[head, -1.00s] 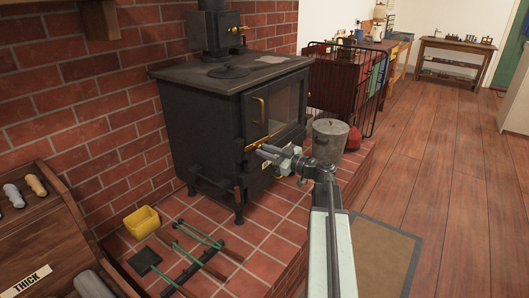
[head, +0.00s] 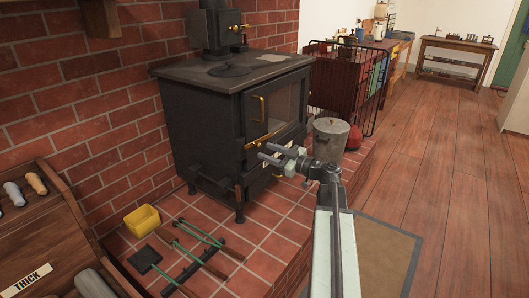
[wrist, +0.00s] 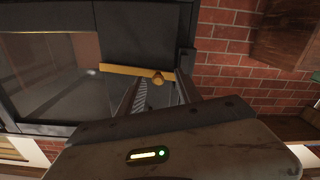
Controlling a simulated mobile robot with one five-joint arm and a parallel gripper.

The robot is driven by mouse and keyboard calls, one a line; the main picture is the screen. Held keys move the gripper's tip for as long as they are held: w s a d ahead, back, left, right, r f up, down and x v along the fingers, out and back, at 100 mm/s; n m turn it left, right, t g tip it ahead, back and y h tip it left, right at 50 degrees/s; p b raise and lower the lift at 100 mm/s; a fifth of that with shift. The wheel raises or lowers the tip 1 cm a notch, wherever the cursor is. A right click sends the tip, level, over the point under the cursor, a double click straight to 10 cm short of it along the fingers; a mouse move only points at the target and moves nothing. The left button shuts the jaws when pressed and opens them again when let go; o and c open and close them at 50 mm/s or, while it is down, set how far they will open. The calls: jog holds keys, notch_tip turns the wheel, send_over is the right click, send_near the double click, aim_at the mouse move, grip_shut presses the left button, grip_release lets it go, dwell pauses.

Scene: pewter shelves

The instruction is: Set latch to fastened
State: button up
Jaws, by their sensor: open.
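The black stove (head: 225,110) has a glazed door with an upright brass handle (head: 260,108). A brass bar, which looks like the latch (head: 254,143), lies low on the stove front, just beyond my gripper (head: 263,151). In the wrist view the brass latch bar (wrist: 125,70) crosses from the door's glass side over a dark panel, with a round knob (wrist: 157,78) near one end. My gripper's two fingers (wrist: 160,88) are open and apart, with the knob appearing between them. I cannot tell whether they touch it.
A metal bucket (head: 330,138) stands right of my gripper on the tiled hearth. A wooden rack (head: 40,240) labelled THICK is at far left.

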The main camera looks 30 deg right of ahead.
jog(key=v, duration=0.6)
jog(key=shift+a, duration=0.1)
